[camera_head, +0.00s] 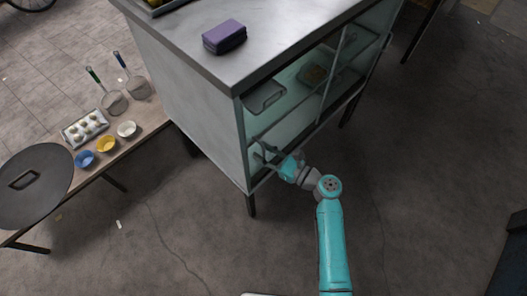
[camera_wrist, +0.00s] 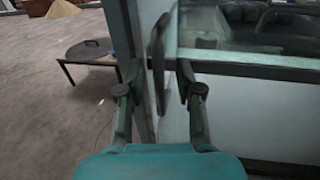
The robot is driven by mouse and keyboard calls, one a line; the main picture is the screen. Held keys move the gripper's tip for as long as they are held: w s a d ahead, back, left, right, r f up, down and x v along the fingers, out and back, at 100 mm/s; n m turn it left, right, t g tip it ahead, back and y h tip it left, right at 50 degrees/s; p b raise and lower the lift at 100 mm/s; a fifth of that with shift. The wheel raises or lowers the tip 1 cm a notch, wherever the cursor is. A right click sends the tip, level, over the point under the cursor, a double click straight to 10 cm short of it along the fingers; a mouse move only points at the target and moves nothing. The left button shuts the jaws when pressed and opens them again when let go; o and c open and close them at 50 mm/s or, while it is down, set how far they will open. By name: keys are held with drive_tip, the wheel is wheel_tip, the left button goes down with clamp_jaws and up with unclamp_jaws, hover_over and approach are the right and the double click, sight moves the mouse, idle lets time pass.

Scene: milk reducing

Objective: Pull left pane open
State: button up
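The cabinet's left glass pane (camera_head: 283,112) faces my arm in the head view, framed in grey metal. In the wrist view, a dark upright handle (camera_wrist: 158,50) stands at the pane's left edge. My gripper (camera_wrist: 160,76) is open, with one finger to each side of the handle and gaps visible between them. In the head view, my gripper (camera_head: 268,157) is at the lower left of the cabinet front. Its fingertips are too small there to tell contact. The pane appears closed.
A purple block (camera_head: 224,37) lies on the metal cabinet top (camera_head: 270,42). Trays sit inside behind the glass. Left of the cabinet, a low table (camera_head: 130,150) holds bowls, strainers and a round black lid (camera_head: 35,190). The floor right of my arm is clear.

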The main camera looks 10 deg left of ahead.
drive_tip(key=shift+a, duration=0.2)
clamp_jaws()
drive_tip(key=shift+w+d, duration=0.1)
drive_tip(key=shift+w, duration=0.05)
